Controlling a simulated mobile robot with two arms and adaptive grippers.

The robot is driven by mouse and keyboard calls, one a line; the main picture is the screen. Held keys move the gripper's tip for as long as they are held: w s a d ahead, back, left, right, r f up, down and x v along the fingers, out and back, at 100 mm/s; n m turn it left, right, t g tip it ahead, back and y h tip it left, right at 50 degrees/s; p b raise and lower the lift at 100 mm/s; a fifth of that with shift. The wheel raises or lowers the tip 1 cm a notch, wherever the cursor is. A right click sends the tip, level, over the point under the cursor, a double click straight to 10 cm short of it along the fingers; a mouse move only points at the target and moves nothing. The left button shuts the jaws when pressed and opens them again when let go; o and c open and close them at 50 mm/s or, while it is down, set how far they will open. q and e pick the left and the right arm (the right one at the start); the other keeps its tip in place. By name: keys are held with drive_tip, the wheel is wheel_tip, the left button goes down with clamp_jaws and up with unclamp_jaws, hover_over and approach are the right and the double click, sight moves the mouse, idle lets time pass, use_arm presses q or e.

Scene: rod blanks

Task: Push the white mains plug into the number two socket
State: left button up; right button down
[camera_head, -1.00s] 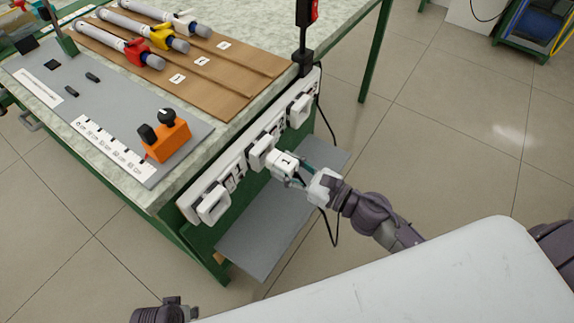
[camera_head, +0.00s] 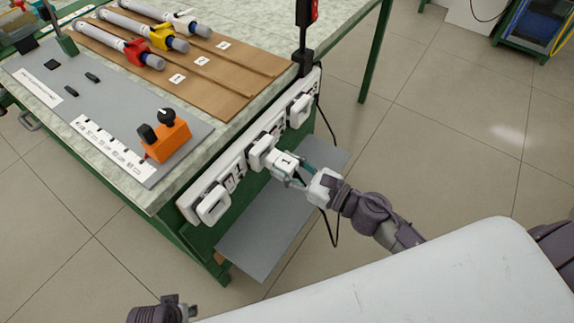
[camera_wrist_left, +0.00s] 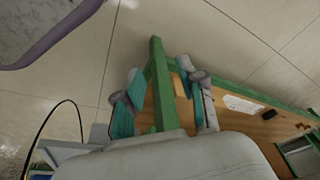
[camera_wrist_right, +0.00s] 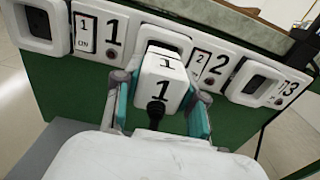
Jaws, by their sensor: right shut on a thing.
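My right gripper (camera_wrist_right: 158,112) is shut on the white mains plug (camera_wrist_right: 162,82), which carries the number 1 and has a black cable at its rear. The plug is in front of the middle socket (camera_wrist_right: 166,36), the one beside the number 2. Its body hides most of that socket; I cannot tell how far the pins are in. In the head view, the plug (camera_head: 284,162) is close against the strip, with my right gripper (camera_head: 297,176) behind it. My left gripper (camera_wrist_left: 162,100) is open and empty, away from the sockets.
The white socket strip (camera_head: 185,204) runs along the green bench edge. Socket one (camera_wrist_right: 40,22) and socket three (camera_wrist_right: 254,82) flank the middle one. A grey shelf (camera_head: 252,246) lies below.

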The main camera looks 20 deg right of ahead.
sight(275, 161)
drive_tip(key=shift+w+a, duration=0.1)
drive_tip(key=shift+w, duration=0.05)
drive_tip(key=shift+w+a, duration=0.1)
drive_tip(key=shift+w+a, duration=0.1)
drive_tip(key=shift+w, duration=0.05)
use_arm(q)
drive_tip(key=shift+s+a+f, duration=0.1)
drive_tip(key=shift+s+f, duration=0.1)
drive_tip(key=shift+f, duration=0.25)
use_arm(e)
drive_tip(key=shift+w+a, duration=0.15)
use_arm(q)
drive_tip(key=shift+s+f, duration=0.1)
drive_tip(key=shift+f, duration=0.1)
use_arm(e)
drive_tip(key=shift+w+a, duration=0.2)
drive_tip(key=shift+w, duration=0.05)
drive_tip(key=shift+w+a, duration=0.25)
drive_tip(key=shift+w, duration=0.1)
use_arm(q)
drive_tip(key=shift+f, duration=0.2)
use_arm(e)
drive_tip(key=shift+w+a, duration=0.1)
